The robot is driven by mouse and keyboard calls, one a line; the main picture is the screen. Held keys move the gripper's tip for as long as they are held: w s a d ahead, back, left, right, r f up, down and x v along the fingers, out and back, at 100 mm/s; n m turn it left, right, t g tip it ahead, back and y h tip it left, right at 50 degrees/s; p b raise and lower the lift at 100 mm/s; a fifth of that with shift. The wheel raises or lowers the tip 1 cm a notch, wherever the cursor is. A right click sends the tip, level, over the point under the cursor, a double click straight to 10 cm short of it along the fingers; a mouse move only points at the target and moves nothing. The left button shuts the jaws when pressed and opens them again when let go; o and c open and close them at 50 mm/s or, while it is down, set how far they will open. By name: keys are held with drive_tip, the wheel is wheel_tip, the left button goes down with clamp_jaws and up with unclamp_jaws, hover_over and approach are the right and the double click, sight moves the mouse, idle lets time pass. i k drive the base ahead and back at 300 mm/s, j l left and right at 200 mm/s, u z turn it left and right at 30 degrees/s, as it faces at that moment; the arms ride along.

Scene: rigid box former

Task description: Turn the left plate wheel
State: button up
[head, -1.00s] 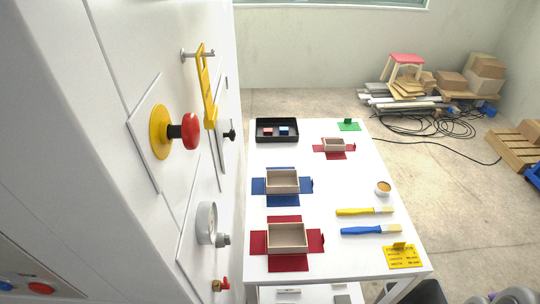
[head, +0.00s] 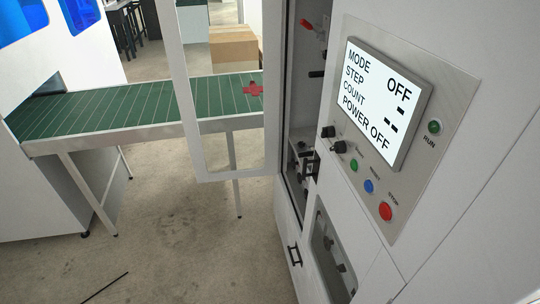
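The machine's white control side fills the right of the head view. Its narrow opening (head: 292,130) shows dark mechanism parts, and a red handle (head: 314,32) is near its top. Black knobs (head: 340,147) sit beside the screen's lower left. A recessed window (head: 330,262) lower down holds small dark knobs. I cannot tell which part, if any, is the left plate wheel. My gripper is not in view.
A screen (head: 382,92) reads MODE OFF and POWER OFF, with green, blue and red buttons beneath. A framed clear door (head: 181,100) stands open left of the opening. A green conveyor (head: 110,106) lies behind it. The floor (head: 190,240) at lower left is mostly clear.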

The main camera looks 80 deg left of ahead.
sight(294, 163)
drive_tip(key=u, duration=2.55)
drive_tip(key=i+j+z, duration=0.15)
drive_tip(key=i+j, duration=1.4)
